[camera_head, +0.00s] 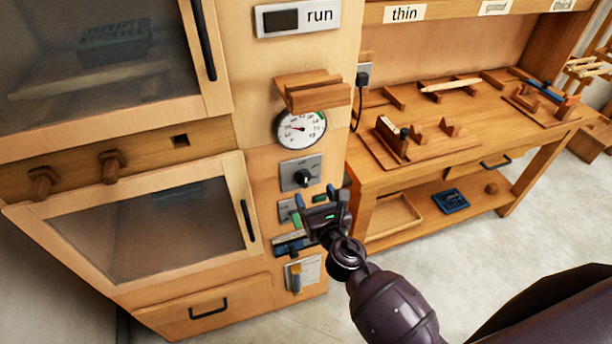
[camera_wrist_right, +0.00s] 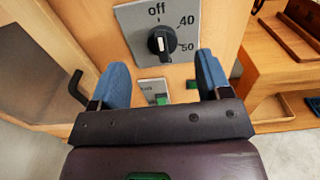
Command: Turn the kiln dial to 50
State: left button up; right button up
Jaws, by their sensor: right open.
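The kiln dial (camera_head: 302,177) is a dark round knob on a grey plate on the wooden kiln front, below a round gauge. In the right wrist view the dial (camera_wrist_right: 162,41) shows close, with the marks "off", "40" and "50" around it. Its white pointer line points up toward "off". My right gripper (camera_head: 323,198) is in front of the panel, just below and right of the dial. In the wrist view its two blue fingers (camera_wrist_right: 162,80) are spread apart with nothing between them, and the dial lies beyond them, apart from both. My left gripper is not in view.
The gauge (camera_head: 301,129) sits under a protruding wooden block (camera_head: 312,92). A grey plate with a green switch (camera_wrist_right: 161,98) is below the dial. A workbench (camera_head: 432,150) with wooden fixtures stands at the right. The kiln's lower door (camera_head: 160,215) is at the left.

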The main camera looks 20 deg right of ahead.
aim_at(306, 178)
jog(key=w, duration=0.7)
jog(key=shift+a, duration=0.15)
jog(key=c, duration=0.9)
